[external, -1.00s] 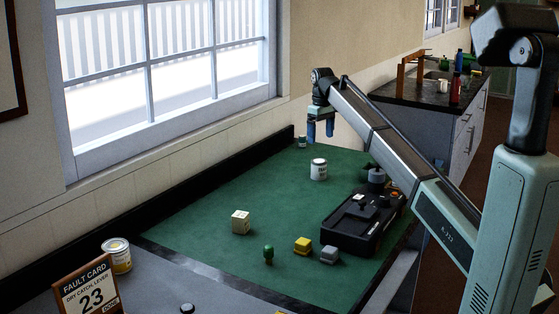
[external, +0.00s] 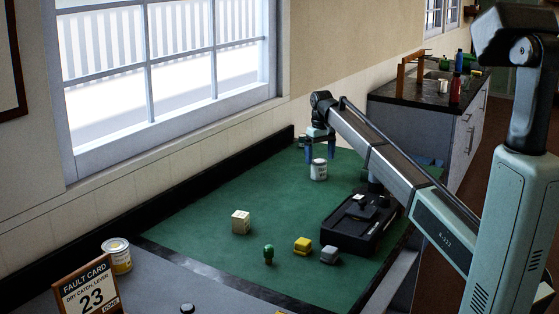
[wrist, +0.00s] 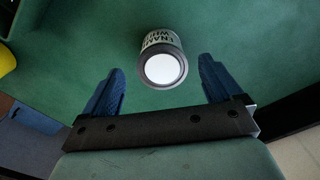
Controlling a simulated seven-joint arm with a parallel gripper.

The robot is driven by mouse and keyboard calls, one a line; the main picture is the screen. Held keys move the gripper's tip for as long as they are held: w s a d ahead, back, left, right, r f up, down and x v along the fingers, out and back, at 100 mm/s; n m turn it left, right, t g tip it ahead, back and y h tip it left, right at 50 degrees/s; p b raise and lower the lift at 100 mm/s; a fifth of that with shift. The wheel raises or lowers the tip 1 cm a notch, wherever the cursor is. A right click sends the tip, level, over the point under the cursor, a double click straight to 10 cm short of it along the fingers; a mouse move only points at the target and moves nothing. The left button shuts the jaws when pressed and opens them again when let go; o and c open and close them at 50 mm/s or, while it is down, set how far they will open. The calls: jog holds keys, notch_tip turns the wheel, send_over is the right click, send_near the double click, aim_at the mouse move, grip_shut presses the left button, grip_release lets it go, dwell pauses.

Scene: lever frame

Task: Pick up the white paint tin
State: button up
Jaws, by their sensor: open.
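The white paint tin (external: 319,171) stands upright on the green mat in the external view, with dark lettering on its side. In the wrist view the tin (wrist: 163,68) shows its pale round lid and part of its label. My gripper (external: 321,156) is open, with its blue fingers pointing down around the top of the tin in the external view. In the wrist view the fingertips of my gripper (wrist: 161,74) lie to the left and right of the tin, with a clear gap on each side. The jaws hold nothing.
A black tray-like fixture (external: 361,224) stands right of the tin. The green mat (external: 200,230) has free room to the left.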

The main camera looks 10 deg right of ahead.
aim_at(319, 161)
jog(key=shift+a+f, duration=0.15)
jog(key=shift+f, duration=2.7)
jog(key=c, duration=1.2)
jog(key=shift+r, duration=0.1)
jog(key=shift+c, duration=0.2)
